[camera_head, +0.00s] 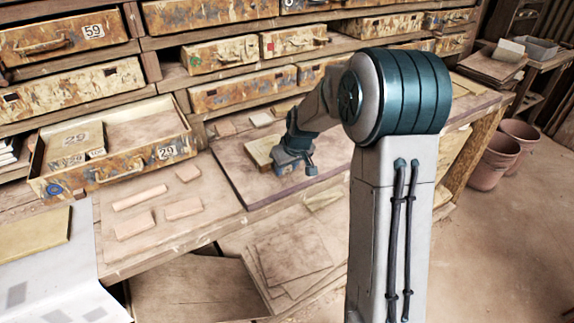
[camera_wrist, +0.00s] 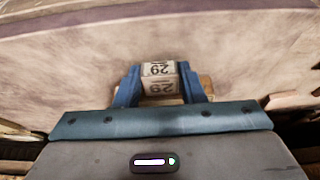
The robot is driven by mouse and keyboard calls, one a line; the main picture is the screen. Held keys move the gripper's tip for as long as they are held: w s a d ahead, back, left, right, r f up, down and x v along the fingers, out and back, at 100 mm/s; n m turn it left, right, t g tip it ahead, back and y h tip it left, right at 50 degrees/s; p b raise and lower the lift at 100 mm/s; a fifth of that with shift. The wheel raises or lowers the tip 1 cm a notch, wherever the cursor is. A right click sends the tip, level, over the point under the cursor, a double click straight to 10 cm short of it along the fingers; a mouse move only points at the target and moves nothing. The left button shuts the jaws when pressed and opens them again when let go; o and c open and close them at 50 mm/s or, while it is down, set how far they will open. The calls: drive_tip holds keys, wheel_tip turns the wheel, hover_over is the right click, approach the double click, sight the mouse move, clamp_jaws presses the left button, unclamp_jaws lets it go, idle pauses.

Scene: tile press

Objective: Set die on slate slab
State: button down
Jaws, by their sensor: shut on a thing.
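The die (camera_wrist: 159,70) is a small pale block with dark 29 markings, seen between the blue fingers in the wrist view. My gripper (camera_wrist: 160,85) is shut on it. In the head view my gripper (camera_head: 294,168) is low over the slate slab (camera_head: 245,184), and I cannot make out the die there. The slab is broad and flat, dusty brown with a dark purplish edge; its mottled surface fills much of the wrist view (camera_wrist: 70,55). Whether the die touches the slab is not clear.
A tan block (camera_head: 262,151) is on the slab beside my gripper. The slab's front left part is bare.

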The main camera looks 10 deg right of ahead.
drive_tip(key=shift+r, duration=0.1)
drive_tip(key=c, duration=1.3)
unclamp_jaws()
drive_tip(key=shift+f, duration=0.2)
drive_tip(key=shift+c, duration=0.2)
drive_tip(key=o, duration=0.4)
drive_tip(key=shift+r, duration=0.1)
drive_tip(key=v, duration=1.1)
drive_tip(key=shift+s+a+f+m+g+h, duration=0.2)
drive_tip(key=shift+s+m, duration=0.45)
drive_tip(key=shift+s, duration=3.85)
drive_tip(key=shift+s+a+r+m+g+h, duration=0.1)
drive_tip(key=shift+s+a+m+g+h, duration=0.35)
drive_tip(key=shift+s, duration=4.05)
drive_tip(key=shift+s+f+m+g+h, duration=0.15)
drive_tip(key=shift+s+m, duration=0.65)
drive_tip(key=shift+s, duration=3.7)
